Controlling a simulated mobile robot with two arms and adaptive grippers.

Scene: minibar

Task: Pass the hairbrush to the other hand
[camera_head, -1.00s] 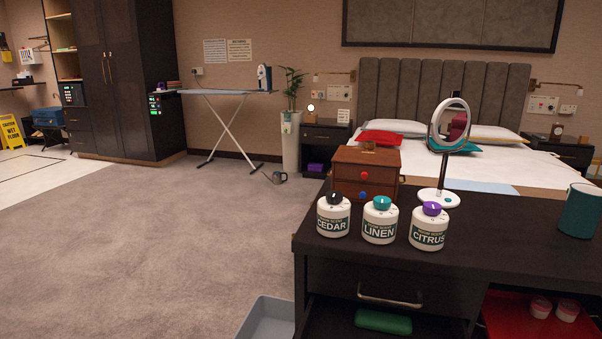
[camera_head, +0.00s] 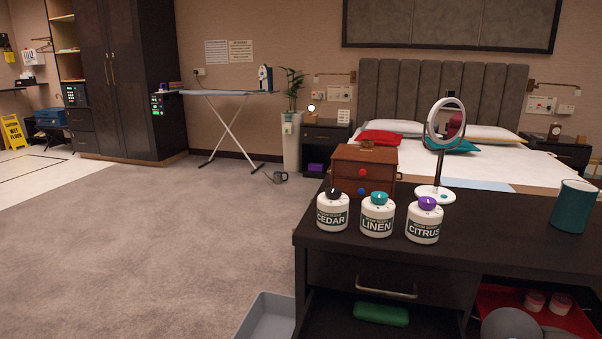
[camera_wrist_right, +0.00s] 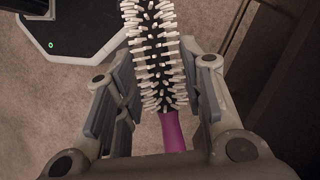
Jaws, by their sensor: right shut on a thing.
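The hairbrush (camera_wrist_right: 157,62) shows in the right wrist view, with white bristles, a dark core and a purple handle (camera_wrist_right: 174,132). My right gripper (camera_wrist_right: 163,68) is shut on it, with one finger on each side of the bristled part. The handle runs down toward the gripper's palm, and its lower end is hidden there. The bristled end reaches past the fingertips to the top edge of the picture. The hairbrush does not show in the head view. My left gripper is in neither view.
In the head view, a dark cabinet (camera_head: 500,222) fills the right front, bearing labelled jars (camera_head: 377,217), a wooden box (camera_head: 364,168), a round mirror (camera_head: 444,124) and a teal cup (camera_head: 574,206). A grey bin (camera_head: 266,316) stands left of it. Open carpet (camera_head: 180,230) lies further left.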

